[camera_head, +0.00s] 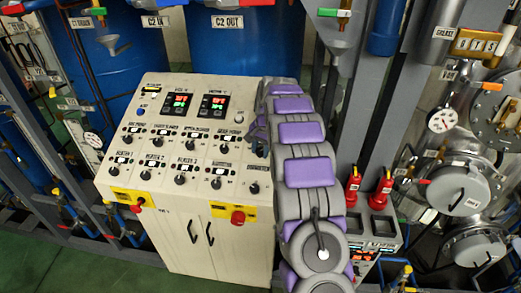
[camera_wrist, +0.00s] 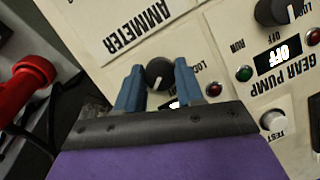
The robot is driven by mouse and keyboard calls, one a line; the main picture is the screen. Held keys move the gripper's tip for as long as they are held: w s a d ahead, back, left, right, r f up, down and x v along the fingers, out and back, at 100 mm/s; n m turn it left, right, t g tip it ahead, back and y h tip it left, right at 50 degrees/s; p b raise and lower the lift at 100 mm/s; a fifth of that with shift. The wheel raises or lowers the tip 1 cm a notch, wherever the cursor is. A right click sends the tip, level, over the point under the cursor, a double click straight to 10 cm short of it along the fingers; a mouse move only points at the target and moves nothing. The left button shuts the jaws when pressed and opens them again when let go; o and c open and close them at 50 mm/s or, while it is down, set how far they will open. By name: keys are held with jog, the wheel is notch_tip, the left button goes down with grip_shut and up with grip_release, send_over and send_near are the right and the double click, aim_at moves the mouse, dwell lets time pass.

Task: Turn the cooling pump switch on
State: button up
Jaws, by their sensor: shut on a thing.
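The control panel (camera_head: 150,103) carries rows of black rotary switches with small labels. My gripper (camera_head: 257,138) is at the panel's right edge, at the end of my purple and grey arm. In the wrist view, the two blue fingers of my gripper (camera_wrist: 158,80) are on either side of a black rotary knob (camera_wrist: 158,70) with a white mark, closed on it. The knob's own label is hidden behind the gripper, so I cannot read which switch it is. A GEAR PUMP switch (camera_wrist: 275,10) with an OFF display (camera_wrist: 278,56) is beside it.
Two red emergency buttons (camera_head: 238,217) and (camera_head: 137,205) sit low on the cabinet. Red-handled items (camera_head: 353,186) stand right of my arm; a red one shows in the wrist view (camera_wrist: 22,90). Green floor (camera_head: 100,265) is clear at the front left.

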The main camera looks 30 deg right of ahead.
jog(key=shift+m, duration=0.5)
jog(key=shift+r, duration=0.1)
jog(key=o, duration=1)
jog(key=s+r, duration=0.1)
jog(key=r, duration=0.4)
jog(key=s+d+r, duration=0.1)
jog(key=r, duration=0.5)
jog(key=s+r, duration=0.1)
jog(key=r, duration=0.4)
jog(key=shift+d+r+b, duration=0.3)
jog(key=shift+r+b, duration=0.05)
jog(key=shift+r, duration=0.05)
